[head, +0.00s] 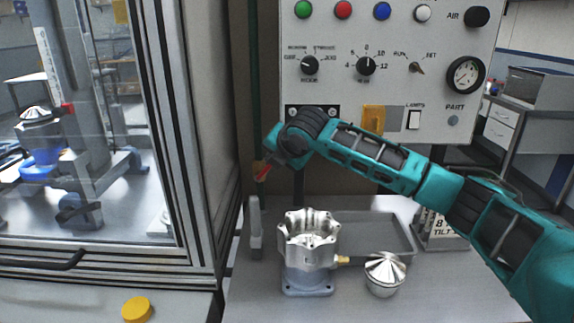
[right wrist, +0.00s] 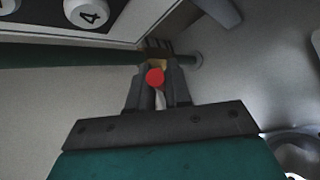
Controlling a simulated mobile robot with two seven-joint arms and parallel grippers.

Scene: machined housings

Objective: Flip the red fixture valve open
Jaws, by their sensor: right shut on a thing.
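The red fixture valve (head: 263,173) sits on the dark green vertical pipe (head: 255,90) between the glazed enclosure and the control panel. My right gripper (head: 266,166) is at the valve, its arm reaching across from the right. In the right wrist view the red end of the valve handle (right wrist: 155,77) lies between the two fingers of my right gripper (right wrist: 157,88), which is shut on it. A brass-coloured valve body (right wrist: 155,55) shows just beyond the fingertips, on the pipe (right wrist: 80,55). The handle's exact angle is hard to tell. My left gripper is not in view.
A machined housing (head: 307,255) stands on the bench, with a domed metal part (head: 384,275) and a grey tray (head: 375,235) nearby. The control panel (head: 330,90) hangs behind my right arm. The enclosure (head: 180,130) is at left. A yellow button (head: 137,309) is in front.

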